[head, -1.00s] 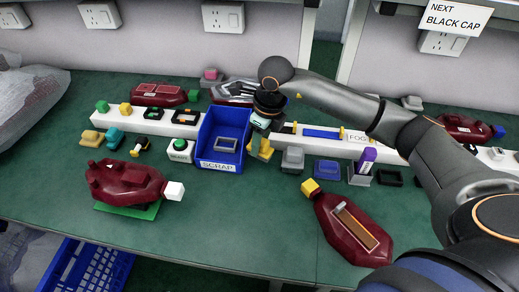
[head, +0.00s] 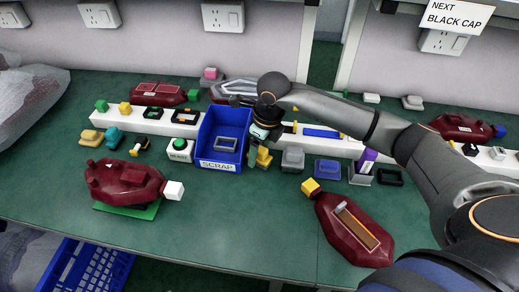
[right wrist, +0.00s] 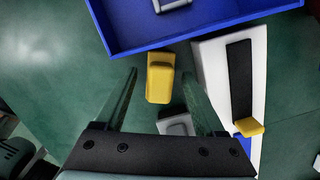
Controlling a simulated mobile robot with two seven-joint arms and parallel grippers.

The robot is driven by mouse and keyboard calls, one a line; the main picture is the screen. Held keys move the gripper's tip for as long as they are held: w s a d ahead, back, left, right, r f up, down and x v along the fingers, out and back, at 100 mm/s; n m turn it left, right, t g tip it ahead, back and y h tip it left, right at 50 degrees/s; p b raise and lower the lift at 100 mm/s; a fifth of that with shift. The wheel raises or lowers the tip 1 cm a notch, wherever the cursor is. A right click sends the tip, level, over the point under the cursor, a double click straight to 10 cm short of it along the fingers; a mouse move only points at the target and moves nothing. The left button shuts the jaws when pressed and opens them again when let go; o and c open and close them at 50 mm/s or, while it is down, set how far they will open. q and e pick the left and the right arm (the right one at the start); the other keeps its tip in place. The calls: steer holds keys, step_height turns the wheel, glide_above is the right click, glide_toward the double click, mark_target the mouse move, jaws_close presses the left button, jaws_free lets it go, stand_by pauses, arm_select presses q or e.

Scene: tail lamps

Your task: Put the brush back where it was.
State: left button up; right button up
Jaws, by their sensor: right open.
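My right gripper (head: 260,147) is open and points down just right of the blue SCRAP bin (head: 219,168). In the right wrist view its two fingers stand apart (right wrist: 160,80), with a yellow block (right wrist: 160,78) showing between them. I cannot tell if they touch it. In the head view the yellow block (head: 264,158) is partly behind the gripper. No brush is plain to see. A thin tan strip with a pale end (head: 358,226) lies on the front right red lamp (head: 333,238); I cannot tell if it is the brush. My left gripper is not in view.
A white rail (head: 150,122) runs behind the bin. Grey (head: 292,159) and blue (head: 327,170) blocks and a purple-topped item in a stand (head: 362,168) are to the right. Another red lamp (head: 127,181) sits front left. The green table is clear in the front middle.

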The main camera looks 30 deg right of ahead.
mark_target(266, 151)
step_height(266, 151, up, 12)
steer(key=s+d+p, duration=0.1)
steer(key=shift+s+r, duration=0.15)
steer(key=shift+s, duration=0.15)
stand_by(0.7)
